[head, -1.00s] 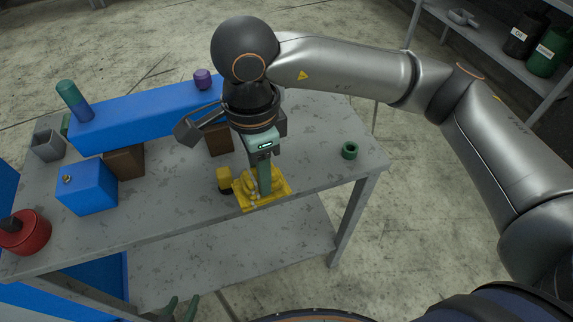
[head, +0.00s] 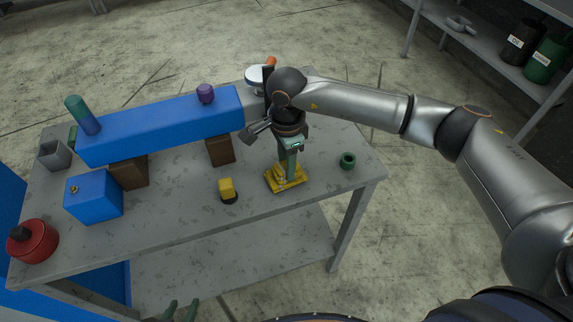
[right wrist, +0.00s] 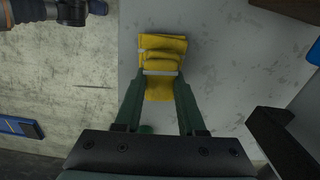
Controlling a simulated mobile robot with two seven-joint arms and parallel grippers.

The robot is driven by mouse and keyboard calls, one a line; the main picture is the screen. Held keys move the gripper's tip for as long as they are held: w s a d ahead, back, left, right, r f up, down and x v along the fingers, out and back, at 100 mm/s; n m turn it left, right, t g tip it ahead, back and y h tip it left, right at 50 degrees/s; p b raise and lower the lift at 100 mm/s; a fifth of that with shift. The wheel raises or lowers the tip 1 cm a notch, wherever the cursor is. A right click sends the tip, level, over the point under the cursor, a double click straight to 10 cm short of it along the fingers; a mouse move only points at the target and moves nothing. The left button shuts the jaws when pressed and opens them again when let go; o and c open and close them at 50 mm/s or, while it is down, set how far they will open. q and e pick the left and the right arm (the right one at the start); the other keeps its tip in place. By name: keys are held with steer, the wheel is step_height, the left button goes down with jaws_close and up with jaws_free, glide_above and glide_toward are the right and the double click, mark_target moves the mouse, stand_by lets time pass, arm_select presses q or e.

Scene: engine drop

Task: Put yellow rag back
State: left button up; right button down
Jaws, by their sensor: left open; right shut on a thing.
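The yellow rag (head: 289,183) is folded and lies at or just above the tabletop near the front right of the table. My right gripper (head: 288,175) points down and is shut on the rag. In the right wrist view the folded rag (right wrist: 161,55) shows beyond the green fingers (right wrist: 160,115). Whether the rag touches the tabletop cannot be told. My left gripper (head: 180,309) shows only by its green fingertips at the bottom edge of the head view, open and empty, below the table's front edge.
On the grey table (head: 185,205) a small yellow and black object (head: 227,188) stands left of the rag. A green ring (head: 347,160) is to its right. A long blue block (head: 165,123) rests on brown blocks behind. A blue box (head: 93,197) and red pot (head: 34,242) are left.

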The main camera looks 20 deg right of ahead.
steer(key=shift+f, duration=0.7)
steer(key=c, duration=0.5)
jaws_free()
arm_select(q)
steer(key=shift+r, duration=0.25)
steer(key=shift+r, duration=0.1)
